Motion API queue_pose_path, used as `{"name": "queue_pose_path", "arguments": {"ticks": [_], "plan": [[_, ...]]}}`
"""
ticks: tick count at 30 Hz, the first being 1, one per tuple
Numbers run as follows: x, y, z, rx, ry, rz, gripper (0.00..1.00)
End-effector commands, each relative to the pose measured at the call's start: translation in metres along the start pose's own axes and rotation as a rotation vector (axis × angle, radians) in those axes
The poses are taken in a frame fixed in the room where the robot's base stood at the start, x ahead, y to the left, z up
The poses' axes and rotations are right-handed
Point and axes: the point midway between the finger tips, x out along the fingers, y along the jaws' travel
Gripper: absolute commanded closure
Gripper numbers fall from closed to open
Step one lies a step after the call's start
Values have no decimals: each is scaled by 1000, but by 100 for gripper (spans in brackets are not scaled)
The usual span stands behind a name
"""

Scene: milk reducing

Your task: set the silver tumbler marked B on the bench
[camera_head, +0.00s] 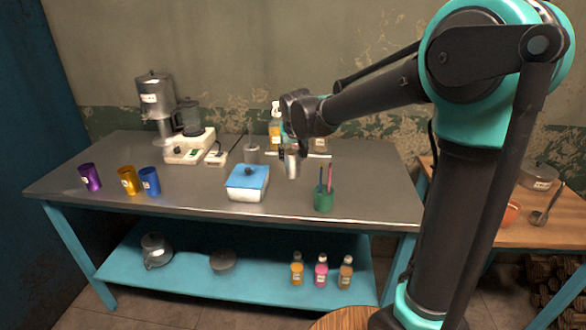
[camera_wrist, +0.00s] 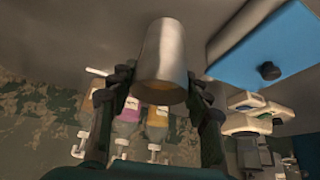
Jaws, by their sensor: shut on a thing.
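A silver tumbler (camera_head: 292,165) is held in my gripper (camera_head: 292,147) over the grey bench top (camera_head: 215,205), right of the blue-lidded box. In the wrist view the tumbler (camera_wrist: 163,50) sits between the two dark fingers of my gripper (camera_wrist: 161,82), which are shut on its sides. Its marking cannot be read in either view. I cannot tell whether its base touches the bench or hangs a little above it. A second greyish cup (camera_head: 251,152) stands on the bench just left of my gripper.
A white box with a blue lid (camera_head: 248,178) and a green pen cup (camera_head: 323,197) stand near the front. Purple (camera_head: 90,177), yellow (camera_head: 128,180) and blue (camera_head: 150,181) tumblers stand left. A pump bottle (camera_head: 275,130) is behind. The front strip between box and pen cup is clear.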

Motion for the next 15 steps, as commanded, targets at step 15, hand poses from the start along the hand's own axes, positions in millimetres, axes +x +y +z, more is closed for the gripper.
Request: {"name": "queue_pose_path", "arguments": {"ticks": [15], "plan": [[42,0,24,0,0,0,94]]}}
